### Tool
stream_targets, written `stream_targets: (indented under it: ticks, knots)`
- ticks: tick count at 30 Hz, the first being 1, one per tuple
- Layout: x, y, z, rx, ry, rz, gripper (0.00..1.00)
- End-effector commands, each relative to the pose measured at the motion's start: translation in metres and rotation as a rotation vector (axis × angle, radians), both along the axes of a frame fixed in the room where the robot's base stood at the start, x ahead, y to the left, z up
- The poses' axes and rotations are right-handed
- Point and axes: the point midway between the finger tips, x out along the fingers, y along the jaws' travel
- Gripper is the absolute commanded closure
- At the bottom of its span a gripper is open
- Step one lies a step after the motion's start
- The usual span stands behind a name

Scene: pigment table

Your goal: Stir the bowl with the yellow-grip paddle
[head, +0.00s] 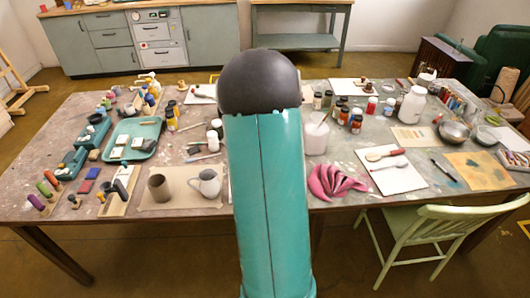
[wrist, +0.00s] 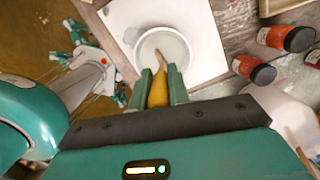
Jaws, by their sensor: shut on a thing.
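In the wrist view, my gripper (wrist: 161,84) is shut on the yellow grip of the paddle (wrist: 158,94). The grip sits between the two green fingers. The narrow pale end of the paddle points away from my gripper, over or into a round white bowl (wrist: 175,46). I cannot tell whether its tip touches the inside. The bowl stands on a white sheet or board (wrist: 205,40). In the head view, my own arm covers the middle of the table, and neither my gripper, the yellow-grip paddle nor this bowl can be made out.
Red-labelled jars (wrist: 285,38) stand right of the bowl in the wrist view. In the head view, a grey cup (head: 159,187), a pitcher (head: 207,182), a pink cloth (head: 335,183) and a white jug (head: 314,138) flank my arm. A metal bowl (head: 453,132) stands far right.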

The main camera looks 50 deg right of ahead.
Motion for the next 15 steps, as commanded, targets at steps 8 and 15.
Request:
stream_targets:
  ticks: [8, 15]
  knots:
    - [0.001, 0.0, 0.02, -0.003, -0.002, 0.002, 1.0]
    - [0.001, 0.0, 0.037, 0.0, -0.001, 0.0, 1.0]
